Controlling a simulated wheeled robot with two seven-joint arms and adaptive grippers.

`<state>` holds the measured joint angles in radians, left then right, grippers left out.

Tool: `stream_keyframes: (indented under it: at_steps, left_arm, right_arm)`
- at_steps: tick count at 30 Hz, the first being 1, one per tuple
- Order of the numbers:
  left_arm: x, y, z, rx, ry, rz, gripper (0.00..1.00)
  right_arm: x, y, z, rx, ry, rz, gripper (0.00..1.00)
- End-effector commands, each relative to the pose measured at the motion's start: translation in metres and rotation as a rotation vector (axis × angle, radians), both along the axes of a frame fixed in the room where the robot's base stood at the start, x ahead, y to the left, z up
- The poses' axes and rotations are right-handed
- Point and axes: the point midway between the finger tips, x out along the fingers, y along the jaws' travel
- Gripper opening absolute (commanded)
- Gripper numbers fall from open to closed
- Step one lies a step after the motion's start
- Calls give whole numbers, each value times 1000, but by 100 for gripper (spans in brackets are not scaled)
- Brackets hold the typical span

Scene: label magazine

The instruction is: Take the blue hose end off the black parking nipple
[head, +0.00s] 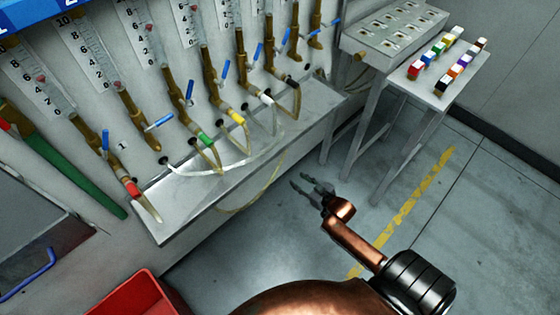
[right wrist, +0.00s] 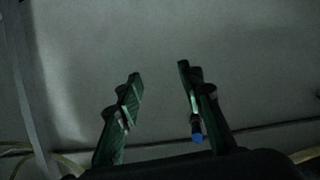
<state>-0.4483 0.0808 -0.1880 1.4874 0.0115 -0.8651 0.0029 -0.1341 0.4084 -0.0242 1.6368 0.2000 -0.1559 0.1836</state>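My right gripper (head: 299,180) is open and empty, in front of and below the metal shelf's right part. In the right wrist view its two fingers (right wrist: 157,82) stand apart, with a pale grey surface beyond them. A small blue piece (right wrist: 198,138) with a dark part above it shows beside the right finger; it may be the blue hose end, but I cannot tell whether it touches the finger. I cannot make out the blue hose end or the black parking nipple in the head view. My left gripper is not in view.
The panel has several flow tubes, brass valves and blue levers (head: 225,71). Hoses with red (head: 132,189), green (head: 206,139) and yellow (head: 238,118) ends run over the metal shelf (head: 185,205). A small table (head: 440,98) holds coloured blocks. A red bin (head: 135,296) stands front left.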

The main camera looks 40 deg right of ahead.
Motion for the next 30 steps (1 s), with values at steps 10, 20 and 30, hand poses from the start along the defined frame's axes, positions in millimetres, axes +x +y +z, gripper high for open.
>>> stream_keyframes:
  at_steps: [10,20,30]
  left_arm:
    - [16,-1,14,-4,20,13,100]
    - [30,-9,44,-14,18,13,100]
    - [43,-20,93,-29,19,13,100]
  right_arm:
    - [60,28,121,36,-256,90,35]
    - [89,32,123,38,-269,95,35]
    - [127,35,117,38,-267,94,35]
